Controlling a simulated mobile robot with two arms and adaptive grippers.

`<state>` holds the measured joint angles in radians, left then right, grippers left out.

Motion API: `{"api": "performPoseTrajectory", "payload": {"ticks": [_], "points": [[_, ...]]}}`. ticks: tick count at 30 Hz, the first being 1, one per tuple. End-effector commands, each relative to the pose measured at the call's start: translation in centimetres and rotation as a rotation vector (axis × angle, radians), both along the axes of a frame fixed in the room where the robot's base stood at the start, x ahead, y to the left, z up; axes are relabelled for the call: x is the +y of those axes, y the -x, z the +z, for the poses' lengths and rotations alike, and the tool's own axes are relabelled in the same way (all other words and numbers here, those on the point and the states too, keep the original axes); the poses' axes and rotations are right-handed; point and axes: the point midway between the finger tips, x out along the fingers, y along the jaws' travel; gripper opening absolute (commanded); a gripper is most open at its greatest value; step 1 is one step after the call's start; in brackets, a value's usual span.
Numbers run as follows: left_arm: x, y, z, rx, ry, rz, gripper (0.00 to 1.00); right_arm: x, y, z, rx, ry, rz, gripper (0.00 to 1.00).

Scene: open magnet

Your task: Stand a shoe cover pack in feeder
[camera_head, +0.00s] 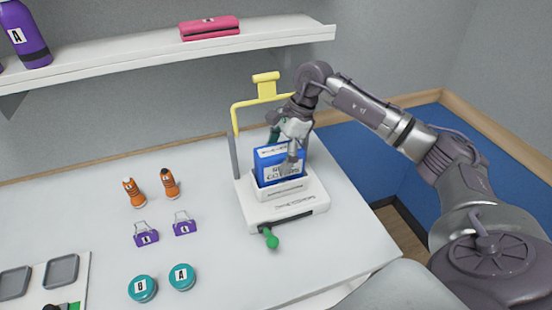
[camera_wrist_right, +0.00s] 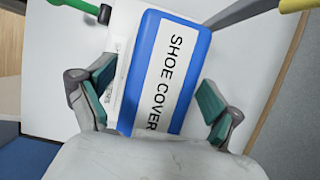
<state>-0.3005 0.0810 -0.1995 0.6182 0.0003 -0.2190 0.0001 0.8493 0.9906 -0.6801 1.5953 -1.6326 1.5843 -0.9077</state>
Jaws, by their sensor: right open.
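The blue shoe cover pack (camera_head: 279,166) with a white label stands upright in the white feeder (camera_head: 262,212) on the table. It fills the middle of the right wrist view (camera_wrist_right: 168,75), with the words SHOE COVER on its label. My right gripper (camera_head: 283,148) is at the pack from above and behind. In the right wrist view its two teal-padded fingers (camera_wrist_right: 158,103) are spread to either side of the pack, with gaps visible. The lower part of the pack is hidden inside the feeder. My left gripper is not in view.
The feeder has a yellow frame (camera_head: 266,86) behind it and a green-knobbed lever (camera_head: 271,240) in front. Orange bottles (camera_head: 135,192), purple clips (camera_head: 146,234) and teal tins (camera_head: 142,288) stand to the left. A shelf (camera_head: 130,62) hangs above.

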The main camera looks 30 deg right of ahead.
Motion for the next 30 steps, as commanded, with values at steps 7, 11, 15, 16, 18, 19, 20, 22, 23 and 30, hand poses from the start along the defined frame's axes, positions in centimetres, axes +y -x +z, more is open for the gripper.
{"api": "performPoseTrajectory", "payload": {"ticks": [7, 11, 15, 16, 18, 19, 20, 22, 23, 30], "points": [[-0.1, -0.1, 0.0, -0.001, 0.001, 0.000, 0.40, -2.1, 0.4, 5.2, -0.007, 0.001, -0.003, 0.91], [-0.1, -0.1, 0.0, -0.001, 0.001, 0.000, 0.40, -3.0, 0.6, 7.4, -0.006, -0.001, -0.002, 0.91], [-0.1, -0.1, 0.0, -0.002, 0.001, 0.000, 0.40, -3.6, 0.8, 9.0, -0.004, -0.002, -0.002, 0.91], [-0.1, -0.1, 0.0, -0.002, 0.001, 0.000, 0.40, -3.6, 0.8, 9.2, -0.003, -0.001, -0.001, 0.91], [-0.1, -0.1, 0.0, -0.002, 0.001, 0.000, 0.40, -3.8, 0.9, 9.5, -0.002, -0.002, -0.001, 0.91], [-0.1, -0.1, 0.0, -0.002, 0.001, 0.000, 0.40, -3.8, 0.9, 9.6, -0.003, -0.001, 0.000, 0.91], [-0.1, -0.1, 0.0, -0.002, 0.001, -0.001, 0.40, -3.8, 0.9, 9.6, -0.003, -0.001, 0.000, 0.91], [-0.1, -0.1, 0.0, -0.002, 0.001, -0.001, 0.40, -3.9, 0.9, 9.7, -0.003, -0.001, 0.000, 0.91], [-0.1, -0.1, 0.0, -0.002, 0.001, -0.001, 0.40, -3.9, 0.9, 9.7, -0.002, -0.002, -0.001, 0.91], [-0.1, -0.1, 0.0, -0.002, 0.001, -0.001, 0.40, -3.9, 0.9, 9.6, -0.002, -0.002, -0.001, 0.91]]}}
